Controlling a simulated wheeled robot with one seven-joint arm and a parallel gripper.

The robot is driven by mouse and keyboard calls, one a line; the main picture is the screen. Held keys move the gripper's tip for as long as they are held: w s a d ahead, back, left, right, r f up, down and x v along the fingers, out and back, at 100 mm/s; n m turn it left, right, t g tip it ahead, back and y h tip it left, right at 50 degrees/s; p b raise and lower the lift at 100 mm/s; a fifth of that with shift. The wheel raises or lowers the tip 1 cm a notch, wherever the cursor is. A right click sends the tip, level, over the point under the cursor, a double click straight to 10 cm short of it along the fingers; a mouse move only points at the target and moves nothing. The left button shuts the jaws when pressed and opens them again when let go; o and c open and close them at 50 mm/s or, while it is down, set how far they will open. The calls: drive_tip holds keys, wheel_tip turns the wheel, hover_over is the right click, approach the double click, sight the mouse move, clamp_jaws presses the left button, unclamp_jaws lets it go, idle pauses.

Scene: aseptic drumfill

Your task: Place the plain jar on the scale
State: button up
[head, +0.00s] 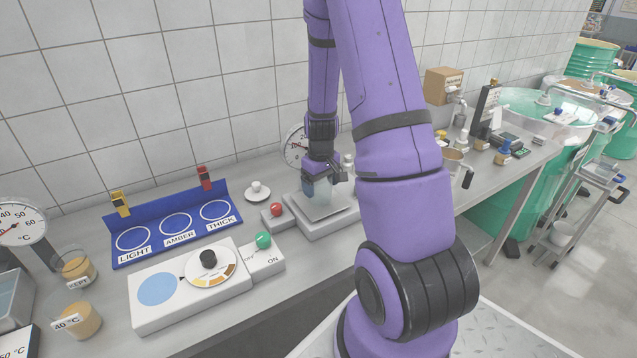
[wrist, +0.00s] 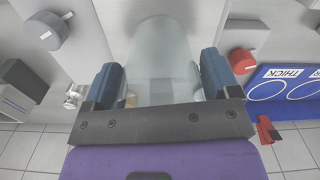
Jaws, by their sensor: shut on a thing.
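The plain jar is a clear, pale, unlabelled vessel (head: 317,191). My gripper (head: 322,178) is shut on it, and the jar hangs upright below the fingers. In the wrist view the jar (wrist: 163,50) fills the space between the two blue fingers of my gripper (wrist: 160,80). The scale (head: 325,222), a grey box with a flat metal plate, is directly below the jar. The jar's base is over the plate or at it; I cannot tell whether they touch. My arm hides the scale's right side.
A red knob (head: 276,209) on a small box is just left of the scale. A white-knobbed dish (head: 257,190) and a blue rack (head: 170,238) marked LIGHT, AMBER, THICK stand farther left. A dial panel (head: 190,290) is in front. A round gauge (head: 295,147) stands behind.

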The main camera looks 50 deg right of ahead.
drive_tip(key=shift+f, duration=0.1)
drive_tip(key=o, duration=0.8)
wheel_tip(320, 180, up, 12)
drive_tip(key=s+a+r+t, duration=0.2)
drive_tip(key=s+a+r, duration=0.2)
drive_tip(key=a+r, duration=0.9)
drive_tip(key=s+a+r+t, duration=0.1)
drive_tip(key=s+a+r, duration=0.1)
drive_tip(key=s+a, duration=0.1)
drive_tip(key=s+a+r+t, duration=0.1)
drive_tip(key=s+a+r, duration=0.2)
drive_tip(key=s, duration=0.3)
drive_tip(key=s+a+r+n+t, duration=0.1)
drive_tip(key=s+a+r, duration=0.2)
drive_tip(key=s, duration=0.2)
drive_tip(key=shift+s+a+r, duration=0.1)
drive_tip(key=shift+a+r, duration=0.1)
drive_tip(key=shift+a, duration=0.15)
